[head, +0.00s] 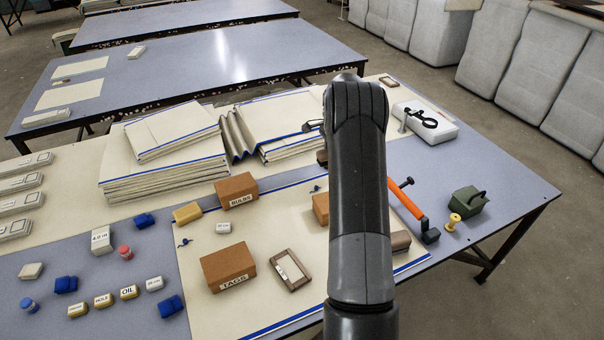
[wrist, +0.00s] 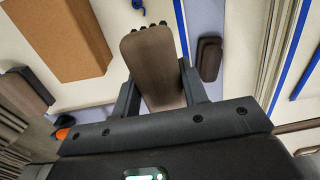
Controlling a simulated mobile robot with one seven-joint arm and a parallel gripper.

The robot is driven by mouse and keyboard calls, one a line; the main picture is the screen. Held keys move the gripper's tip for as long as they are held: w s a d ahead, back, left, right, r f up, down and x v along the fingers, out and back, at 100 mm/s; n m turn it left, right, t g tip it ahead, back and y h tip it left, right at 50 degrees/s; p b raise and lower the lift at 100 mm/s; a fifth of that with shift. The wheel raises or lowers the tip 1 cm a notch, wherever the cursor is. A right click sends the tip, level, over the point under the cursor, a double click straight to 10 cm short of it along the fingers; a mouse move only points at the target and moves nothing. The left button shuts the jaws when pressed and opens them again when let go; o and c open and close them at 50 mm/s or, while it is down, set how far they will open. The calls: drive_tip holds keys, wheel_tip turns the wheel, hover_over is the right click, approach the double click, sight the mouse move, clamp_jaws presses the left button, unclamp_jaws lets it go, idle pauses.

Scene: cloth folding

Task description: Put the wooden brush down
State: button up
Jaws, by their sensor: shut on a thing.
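The wooden brush (wrist: 158,60) is a rounded brown block with dark bristle tips at its far end in the wrist view. My gripper (wrist: 160,92) is shut on it, with one dark finger on each side. In the head view my arm hides the gripper and the held brush. I cannot tell how high the brush is above the surface.
A brown box (wrist: 65,38) is close beside the gripper; a dark brown block (wrist: 209,58) lies on the other side. The TAGS box (head: 228,267), a small frame (head: 291,270) and an orange-handled tool (head: 406,200) are nearby. Folded cloth stacks (head: 165,165) stand farther back.

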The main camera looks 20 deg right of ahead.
hover_over(302, 175)
wheel_tip(302, 175, down, 7)
drive_tip(key=shift+w+r, duration=0.1)
drive_tip(key=shift+f, duration=1.9)
drive_tip(key=shift+f, duration=0.15)
drive_tip(key=o, duration=1)
